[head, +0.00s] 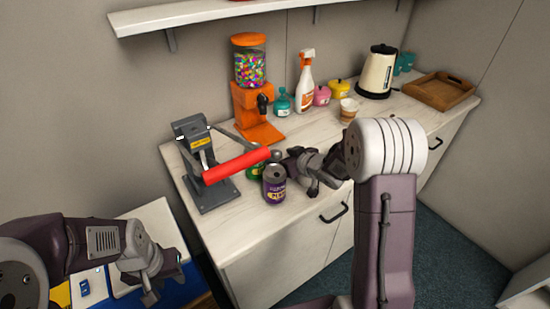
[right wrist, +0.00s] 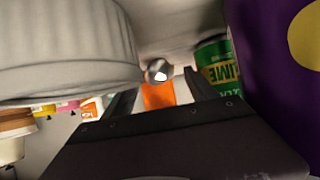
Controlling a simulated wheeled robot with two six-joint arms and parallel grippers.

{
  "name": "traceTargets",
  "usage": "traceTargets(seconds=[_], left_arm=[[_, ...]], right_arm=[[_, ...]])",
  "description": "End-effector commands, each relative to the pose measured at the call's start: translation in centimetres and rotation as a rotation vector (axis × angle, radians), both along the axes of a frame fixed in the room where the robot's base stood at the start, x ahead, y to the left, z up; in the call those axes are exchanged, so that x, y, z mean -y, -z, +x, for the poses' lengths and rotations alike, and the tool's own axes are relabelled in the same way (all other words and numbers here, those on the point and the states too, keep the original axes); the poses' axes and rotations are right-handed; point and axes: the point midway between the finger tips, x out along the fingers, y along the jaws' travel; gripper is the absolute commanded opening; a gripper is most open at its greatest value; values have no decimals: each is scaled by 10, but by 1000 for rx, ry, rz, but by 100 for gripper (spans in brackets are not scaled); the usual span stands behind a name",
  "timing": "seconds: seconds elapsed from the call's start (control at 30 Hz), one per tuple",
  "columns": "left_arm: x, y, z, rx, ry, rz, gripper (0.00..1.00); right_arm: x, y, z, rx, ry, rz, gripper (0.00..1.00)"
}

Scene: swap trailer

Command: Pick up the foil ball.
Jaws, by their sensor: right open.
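The foil ball (right wrist: 158,71) is a small shiny silver ball in the right wrist view, on the pale counter. It shows in the gap between the fingers of my right gripper (right wrist: 161,80), near their tips; I cannot tell whether they touch it. The gripper is open. In the head view my right gripper (head: 281,156) is low over the counter beside the purple can, and I cannot make out the ball there. My left gripper (head: 151,292) hangs at the lower left, away from the counter; its jaws are too small to read.
A purple can (head: 274,184) stands close beside my right gripper, with a green can (right wrist: 217,68) behind it. A red-handled press (head: 205,175) is left, an orange candy dispenser (head: 252,105) behind. A cup (head: 348,112), kettle (head: 378,72) and wooden tray (head: 440,91) stand further right.

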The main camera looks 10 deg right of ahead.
Motion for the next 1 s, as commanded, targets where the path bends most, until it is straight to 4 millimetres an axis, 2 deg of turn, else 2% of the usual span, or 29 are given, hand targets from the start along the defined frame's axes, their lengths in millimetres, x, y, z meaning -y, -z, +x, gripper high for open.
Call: traceTargets(seconds=[0.03,0.17,0.4,0.47,0.63,1.0], left_arm=[[0,3,0,0,0,0,36],[0,4,0,0,0,0,36],[0,4,0,0,0,0,36],[0,4,0,0,0,0,36],[0,4,0,0,0,0,36],[0,3,0,0,0,0,36]], right_arm=[[-4,7,8,0,-3,1,67],[-9,14,22,0,-1,0,67],[-9,14,25,0,0,0,67],[-9,14,25,0,0,0,53],[-9,14,25,0,0,0,6],[-9,11,25,1,0,0,3]])
